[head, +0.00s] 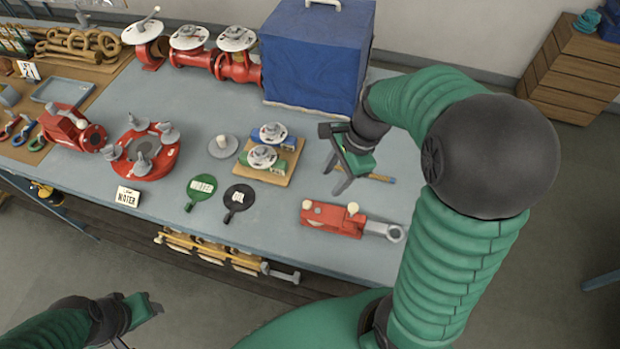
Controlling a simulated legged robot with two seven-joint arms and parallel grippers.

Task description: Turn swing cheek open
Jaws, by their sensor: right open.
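A red block-like device (331,219) with cream knobs lies on the right front of the bench. A grey ring-ended arm (391,231) sticks out from its right end. I cannot tell for sure which part of it is the swing cheek, or whether it is turned. My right gripper (337,178) is open and empty, above the bench behind the red device and apart from it. My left gripper (140,325) is at the bottom left, off the bench's front edge, with its fingers apart and nothing seen between them.
The grey-blue bench (290,225) is clear around the red device. To its left lie a black OIL tag (239,197), a green WATER tag (201,187) and a wooden board (270,178) with valves. A blue covered box (316,55) stands behind my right gripper. A pencil-like stick (380,178) lies nearby.

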